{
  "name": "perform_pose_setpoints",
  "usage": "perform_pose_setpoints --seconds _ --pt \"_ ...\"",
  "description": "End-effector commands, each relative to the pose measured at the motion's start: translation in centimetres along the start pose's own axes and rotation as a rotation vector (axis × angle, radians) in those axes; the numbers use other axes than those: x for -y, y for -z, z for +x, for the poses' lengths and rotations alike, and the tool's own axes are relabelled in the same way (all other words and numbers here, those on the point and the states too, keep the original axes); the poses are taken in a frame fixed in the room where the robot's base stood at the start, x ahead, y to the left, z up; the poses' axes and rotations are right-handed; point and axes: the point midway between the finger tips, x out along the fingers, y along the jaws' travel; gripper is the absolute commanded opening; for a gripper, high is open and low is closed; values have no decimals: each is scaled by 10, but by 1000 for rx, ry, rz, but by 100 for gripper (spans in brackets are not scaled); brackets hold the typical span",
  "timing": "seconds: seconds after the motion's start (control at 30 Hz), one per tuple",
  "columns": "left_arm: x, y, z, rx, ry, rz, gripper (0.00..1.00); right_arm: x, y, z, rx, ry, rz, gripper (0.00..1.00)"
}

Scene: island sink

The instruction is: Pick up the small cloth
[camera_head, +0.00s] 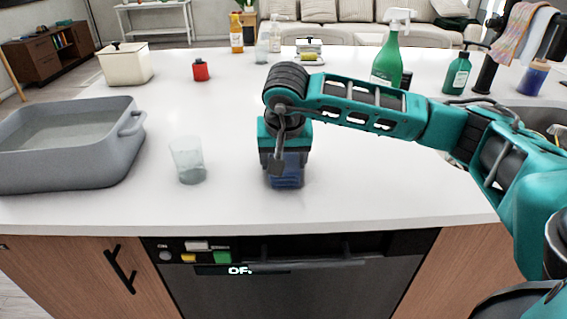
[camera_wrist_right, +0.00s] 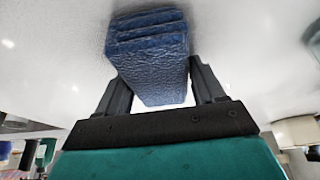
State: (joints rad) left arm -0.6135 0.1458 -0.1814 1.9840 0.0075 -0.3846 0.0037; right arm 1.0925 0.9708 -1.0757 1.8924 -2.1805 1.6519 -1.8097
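The small cloth (camera_wrist_right: 150,50) is dark blue and looks folded in layers. In the head view the blue cloth (camera_head: 287,180) shows under my right gripper, at the white countertop near its front edge. My right gripper (camera_wrist_right: 160,82) points down with one finger on each side of the cloth. The fingers lie close along its sides; I cannot tell whether they press on it. I also cannot tell whether the cloth rests on the counter or is just above it. In the head view the gripper's fingers are mostly hidden. My left gripper is not in view.
A clear glass (camera_head: 187,160) stands left of the cloth, and a large grey basin (camera_head: 62,140) is further left. A red jar (camera_head: 200,70), a cream pot (camera_head: 124,64) and a green spray bottle (camera_head: 388,58) stand further back. The dishwasher front (camera_head: 300,275) is below the counter edge.

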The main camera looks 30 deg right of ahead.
Motion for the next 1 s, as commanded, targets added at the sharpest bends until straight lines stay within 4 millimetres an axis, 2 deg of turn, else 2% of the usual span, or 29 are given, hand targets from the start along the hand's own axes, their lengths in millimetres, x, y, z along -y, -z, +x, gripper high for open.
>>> perform_pose_setpoints --seconds 0.03,0.3,0.67,0.87,1.0 --pt "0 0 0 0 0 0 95 0 0 0 0 0 0 63" --pt "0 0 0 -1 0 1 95 0 0 0 -1 0 0 38" --pt "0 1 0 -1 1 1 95 0 3 -7 -3 2 1 38" --pt "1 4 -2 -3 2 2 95 1 14 -32 -5 2 1 38" --pt "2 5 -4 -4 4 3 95 1 28 -67 -6 5 1 38"
